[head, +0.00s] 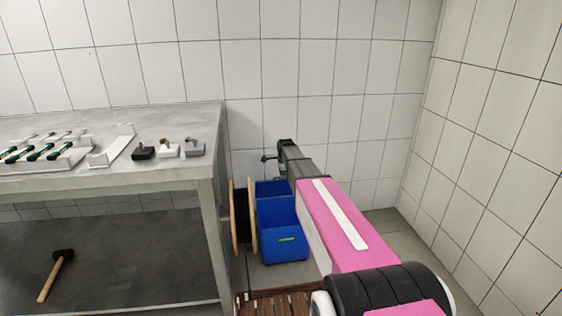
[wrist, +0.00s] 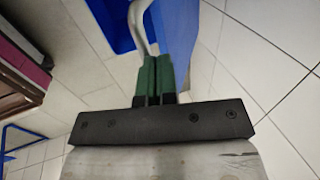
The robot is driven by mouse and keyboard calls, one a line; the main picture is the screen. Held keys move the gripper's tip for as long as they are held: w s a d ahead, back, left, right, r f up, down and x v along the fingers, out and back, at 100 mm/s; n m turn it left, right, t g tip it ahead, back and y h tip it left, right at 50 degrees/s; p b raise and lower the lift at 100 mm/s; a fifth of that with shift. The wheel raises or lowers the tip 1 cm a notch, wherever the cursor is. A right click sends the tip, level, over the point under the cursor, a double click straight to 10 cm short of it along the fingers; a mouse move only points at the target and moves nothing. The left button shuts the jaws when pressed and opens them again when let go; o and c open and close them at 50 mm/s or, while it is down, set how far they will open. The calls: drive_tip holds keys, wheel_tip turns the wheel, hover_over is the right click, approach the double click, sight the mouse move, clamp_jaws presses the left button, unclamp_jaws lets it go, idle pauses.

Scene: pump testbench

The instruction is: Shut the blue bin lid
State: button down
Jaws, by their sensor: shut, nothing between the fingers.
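The blue bin (head: 284,243) stands on the floor to the right of the workbench, its inside showing from above. A blue panel (head: 272,188) rises at its back; it looks like the raised lid, partly hidden by my arm. My gripper (head: 268,158) is above the back of the bin, small and dark in the head view. In the wrist view, my green fingers (wrist: 153,75) are together and empty. A pale curved bar (wrist: 141,25) passes at their tips, beside a blue surface (wrist: 110,22). I cannot tell whether the fingers touch the bar.
The grey workbench (head: 190,180) on the left carries tools, a white holder and several small fittings. Round wooden discs (head: 235,215) stand between bench and bin. A hammer (head: 56,275) lies under the bench. A wooden slatted crate (head: 272,304) is in front. Tiled walls close the back and right.

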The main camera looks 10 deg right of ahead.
drive_tip(key=s+f+t, duration=0.2)
drive_tip(key=s+f, duration=0.5)
drive_tip(key=f, duration=0.6)
drive_tip(key=s+f+t, duration=0.2)
drive_tip(key=s+f, duration=0.6)
drive_tip(key=f, duration=0.5)
drive_tip(key=shift+s+f+t, duration=0.25)
drive_tip(key=shift+f+t, duration=0.05)
drive_tip(key=shift+f, duration=0.1)
drive_tip(key=shift+f, duration=0.1)
